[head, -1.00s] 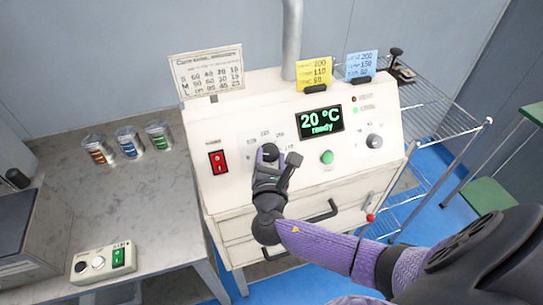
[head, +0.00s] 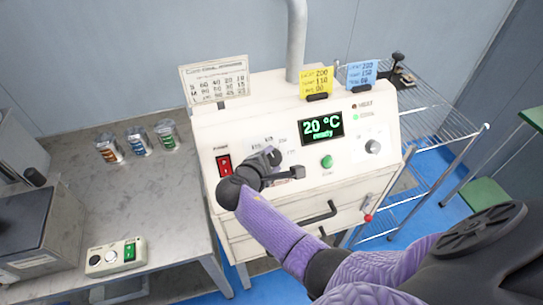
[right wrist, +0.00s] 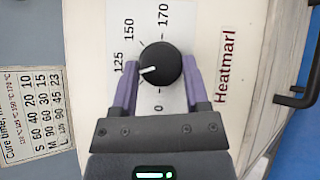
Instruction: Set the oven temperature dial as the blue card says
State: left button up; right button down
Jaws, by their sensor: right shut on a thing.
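The oven temperature dial (right wrist: 166,61) is a black round knob with a white pointer line. In the right wrist view its scale shows 0, 125, 150 and 170, and the pointer lies close to 125, slightly on the 0 side. My right gripper (right wrist: 160,65) is shut on the knob, one purple finger on each side; it also shows in the head view (head: 271,158), where it hides most of the dial. The blue card (head: 361,73) stands on top of the oven at right; its middle line appears to read 150. My left gripper is not in view.
The oven (head: 225,130) has a display (head: 322,126) reading 20 °C ready, a red switch (head: 224,166), a green button (head: 327,161) and another knob (head: 373,146). A yellow card (head: 316,82) stands beside the blue one.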

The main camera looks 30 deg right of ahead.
jog(key=m+g+p, duration=0.1)
jog(key=m+g+y+p, duration=0.1)
jog(key=m, duration=0.1)
jog(key=shift+w+r, duration=0.1)
jog(key=shift+r, duration=0.2)
jog(key=m+g+y+p, duration=0.1)
jog(key=m+y+p, duration=0.1)
jog(key=m, duration=0.1)
jog(key=shift+d+r, duration=0.1)
jog(key=shift+d, duration=0.05)
jog(key=m+g+y+p, duration=0.1)
jog(key=m+y+p, duration=0.1)
jog(key=shift+d+m, duration=0.15)
jog(key=shift+m, duration=0.25)
jog(key=shift+m+g+y+p, duration=0.3)
jog(key=shift+m+y+p, duration=0.4)
jog(key=shift+m, duration=0.1)
jog(key=shift+c, duration=0.4)
grip_release()
jog(key=shift+w+d, duration=0.1)
